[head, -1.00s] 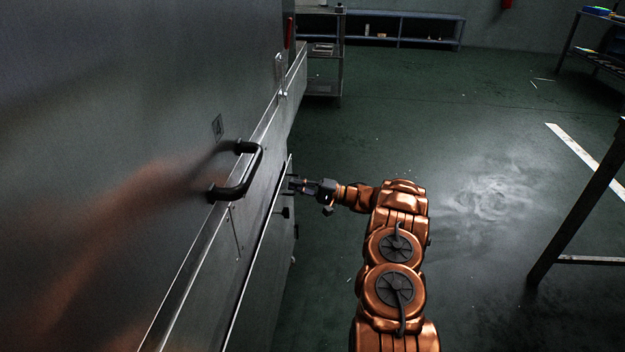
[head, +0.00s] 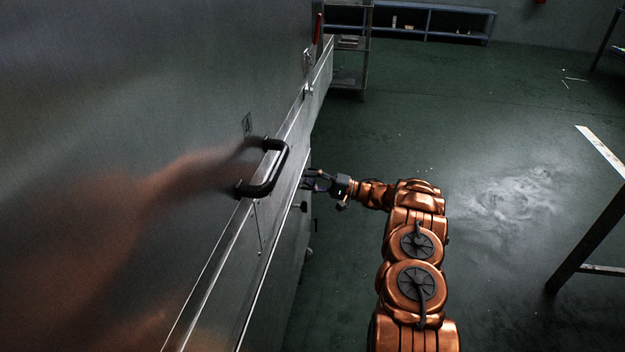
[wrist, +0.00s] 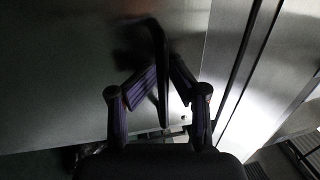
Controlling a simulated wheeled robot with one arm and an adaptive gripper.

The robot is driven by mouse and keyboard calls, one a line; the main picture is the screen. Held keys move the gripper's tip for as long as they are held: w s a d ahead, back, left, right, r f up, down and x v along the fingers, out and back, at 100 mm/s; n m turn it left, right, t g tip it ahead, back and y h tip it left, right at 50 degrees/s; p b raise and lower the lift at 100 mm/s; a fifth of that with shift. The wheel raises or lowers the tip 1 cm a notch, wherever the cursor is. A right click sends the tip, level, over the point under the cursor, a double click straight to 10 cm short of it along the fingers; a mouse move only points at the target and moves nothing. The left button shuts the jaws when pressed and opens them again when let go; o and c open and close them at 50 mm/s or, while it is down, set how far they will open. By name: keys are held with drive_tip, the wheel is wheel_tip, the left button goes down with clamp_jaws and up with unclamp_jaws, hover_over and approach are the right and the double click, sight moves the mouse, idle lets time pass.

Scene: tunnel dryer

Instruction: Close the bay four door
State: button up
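The bay four door (head: 150,110) is a large grey metal panel filling the left of the head view, with a number 4 label (head: 247,123). Its black bar handle (head: 262,168) stands near the panel's long edge. My gripper (head: 306,181) is just right of this handle in the head view, apart from it. In the wrist view my gripper's purple-padded fingers (wrist: 165,68) lean inward with a narrow gap. A dark upright bar (wrist: 160,35) shows between and beyond the tips; contact is unclear in the dark. Whether the door is fully shut cannot be told.
Bright metal edge strips (wrist: 238,75) stand right of my fingers in the wrist view. A metal rack (head: 350,75) and a low blue shelf (head: 430,20) are at the back. A dark table leg (head: 590,245) is at the right. The green floor (head: 480,150) between is mostly clear.

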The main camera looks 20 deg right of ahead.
drive_tip(key=shift+d, duration=0.1)
idle(0.3)
drive_tip(key=shift+s+d+f, duration=0.1)
drive_tip(key=shift+s+d, duration=0.15)
drive_tip(key=shift+d, duration=0.15)
drive_tip(key=v, duration=1.1)
drive_tip(key=shift+s, duration=0.1)
